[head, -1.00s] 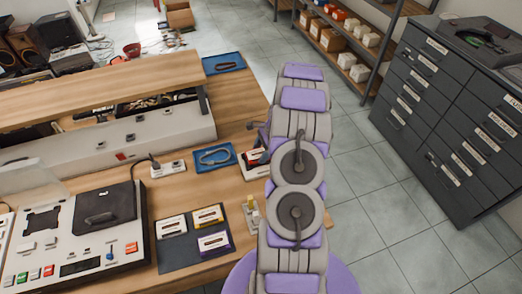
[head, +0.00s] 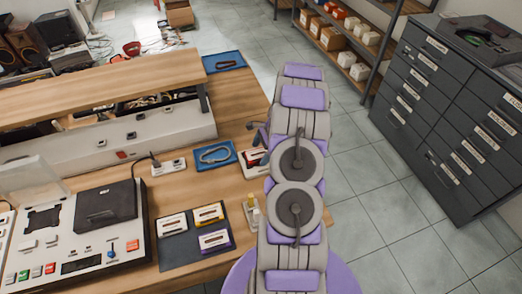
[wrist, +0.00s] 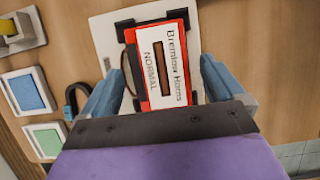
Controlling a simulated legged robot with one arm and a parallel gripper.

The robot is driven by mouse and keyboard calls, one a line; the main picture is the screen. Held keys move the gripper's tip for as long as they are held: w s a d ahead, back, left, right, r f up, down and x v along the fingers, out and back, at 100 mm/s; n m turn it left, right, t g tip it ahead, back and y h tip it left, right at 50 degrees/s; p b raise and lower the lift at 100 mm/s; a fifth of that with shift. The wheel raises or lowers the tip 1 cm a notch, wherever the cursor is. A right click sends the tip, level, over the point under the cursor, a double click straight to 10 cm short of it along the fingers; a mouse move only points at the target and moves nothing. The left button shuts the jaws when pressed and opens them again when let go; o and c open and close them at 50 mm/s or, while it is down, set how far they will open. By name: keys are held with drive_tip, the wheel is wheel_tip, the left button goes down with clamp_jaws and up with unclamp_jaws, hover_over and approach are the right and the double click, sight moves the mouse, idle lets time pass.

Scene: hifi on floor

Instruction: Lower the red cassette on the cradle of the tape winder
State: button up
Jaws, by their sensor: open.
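The red cassette (wrist: 147,81), with a white label reading "Bremlow Horns NORMAL", lies label up between the black corner brackets of the cradle (wrist: 126,27) on the pale tape winder (wrist: 105,31). Whether it sits fully down cannot be told. My gripper (wrist: 157,80) is open, with one blue-grey finger on each side of the cassette and a gap on the left. In the head view, part of the red cassette (head: 254,157) and of the winder (head: 247,170) shows beside my arm, which hides the rest.
A dark mat (head: 183,251) with several cassettes lies left of my arm, beside a tape deck (head: 135,247) with a raised clear lid. A blue tray (head: 216,155) is close to the winder. A raised wooden shelf (head: 100,85) runs behind. Open floor and a drawer cabinet (head: 450,120) are to the right.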

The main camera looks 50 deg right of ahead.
drive_tip(key=w+a+r+p+v, duration=0.1)
drive_tip(key=p+v, duration=0.5)
drive_tip(key=v, duration=1.7)
drive_tip(key=shift+a+p, duration=0.4)
drive_tip(key=shift+a, duration=0.05)
drive_tip(key=shift+w+f, duration=0.1)
drive_tip(key=shift+f, duration=0.05)
idle(0.7)
